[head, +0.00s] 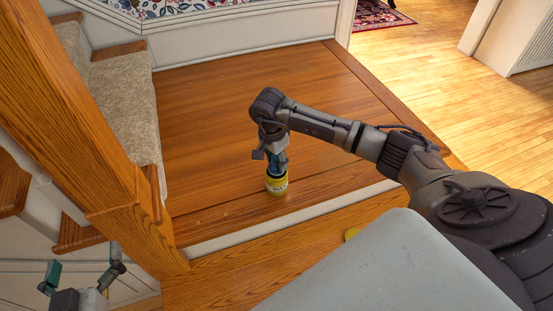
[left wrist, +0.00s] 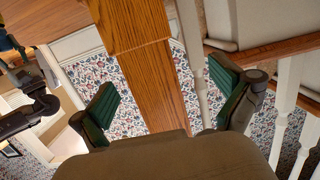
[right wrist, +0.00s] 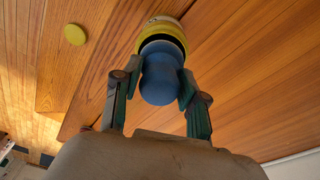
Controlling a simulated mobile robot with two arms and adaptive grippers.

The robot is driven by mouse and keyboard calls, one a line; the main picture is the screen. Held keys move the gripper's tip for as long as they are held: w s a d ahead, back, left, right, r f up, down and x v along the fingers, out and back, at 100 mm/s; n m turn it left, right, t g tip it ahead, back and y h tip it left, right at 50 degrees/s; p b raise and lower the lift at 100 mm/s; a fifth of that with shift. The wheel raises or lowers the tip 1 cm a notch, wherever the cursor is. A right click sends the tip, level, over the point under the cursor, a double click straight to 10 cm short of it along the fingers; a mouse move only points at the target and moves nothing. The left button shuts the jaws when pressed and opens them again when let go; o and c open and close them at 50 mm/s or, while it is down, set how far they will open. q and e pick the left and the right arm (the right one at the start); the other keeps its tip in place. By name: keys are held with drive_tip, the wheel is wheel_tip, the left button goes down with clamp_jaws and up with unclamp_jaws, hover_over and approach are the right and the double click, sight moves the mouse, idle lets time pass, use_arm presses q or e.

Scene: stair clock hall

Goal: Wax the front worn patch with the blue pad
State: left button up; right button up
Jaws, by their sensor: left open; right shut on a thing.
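My right gripper (head: 275,150) is shut on the blue pad's rounded handle (right wrist: 160,80), over the front part of the wooden landing (head: 250,105). Below the handle is a dark band, then a yellow tin (head: 277,184) with a pale label, upright on the boards. The pad's lower end is at the tin's mouth; I cannot tell whether it touches the wax inside. Small pale marks (head: 212,218) lie on the front boards left of the tin; no worn patch stands out clearly. My left gripper (head: 83,266) is open and empty at the lower left, beyond the wooden post.
A thick wooden post (head: 95,130) and carpeted stairs (head: 125,100) stand at the left. A yellow disc (head: 351,234) lies on the lower wooden floor, partly behind a grey surface of mine. The landing behind the tin is clear. White balusters (left wrist: 287,110) stand near my left gripper.

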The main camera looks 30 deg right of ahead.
use_arm(q)
drive_tip(key=shift+w+d+r+t+h+b, duration=0.2)
drive_tip(key=shift+r+t, duration=0.4)
drive_tip(key=shift+r, duration=0.25)
drive_tip(key=shift+w+d+r+t+h+b, duration=0.1)
drive_tip(key=shift+d+r+t+b, duration=0.1)
drive_tip(key=shift+r+t, duration=0.55)
use_arm(e)
drive_tip(key=shift+f, duration=0.55)
idle(0.9)
use_arm(q)
drive_tip(key=shift+g, duration=0.25)
